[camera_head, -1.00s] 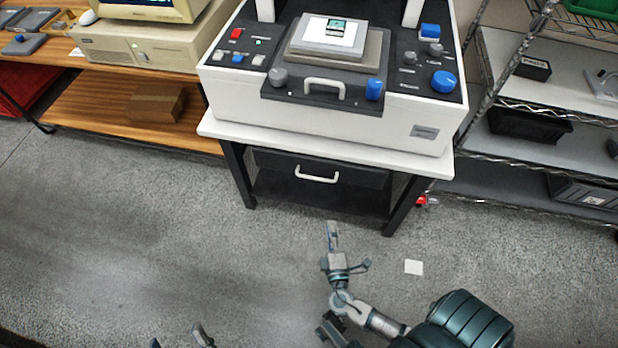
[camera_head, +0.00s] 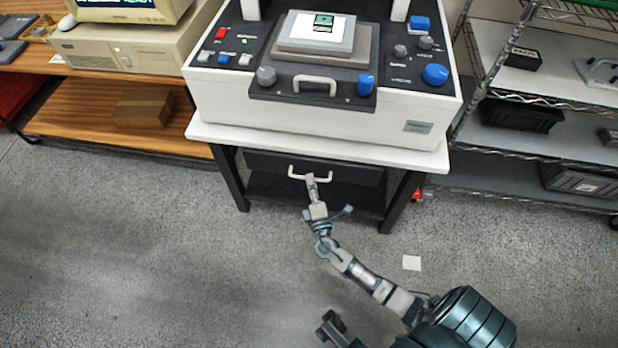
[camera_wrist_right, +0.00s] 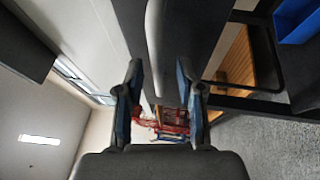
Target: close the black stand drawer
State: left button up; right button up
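The black stand (camera_head: 228,175) with a white top carries the measuring machine. Its black drawer (camera_head: 352,174) sits under the top and has a pale bar handle (camera_head: 325,178). How far the drawer is out is hard to tell. My right gripper (camera_head: 311,180) is at the left part of the handle, overlapping it in the head view; contact is unclear. In the right wrist view my right gripper (camera_wrist_right: 160,95) has its two fingers apart. A thick grey bar (camera_wrist_right: 168,50), perhaps the handle, runs down between them.
The white measuring machine (camera_head: 320,118) stands on the stand top. A wooden bench (camera_head: 75,115) with an old computer (camera_head: 135,45) is at left. Wire shelving (camera_head: 560,150) with black bins is at right. The floor in front is clear, with a white square (camera_head: 411,262) on it.

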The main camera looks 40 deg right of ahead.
jog(key=shift+x, duration=0.95)
grip_shut()
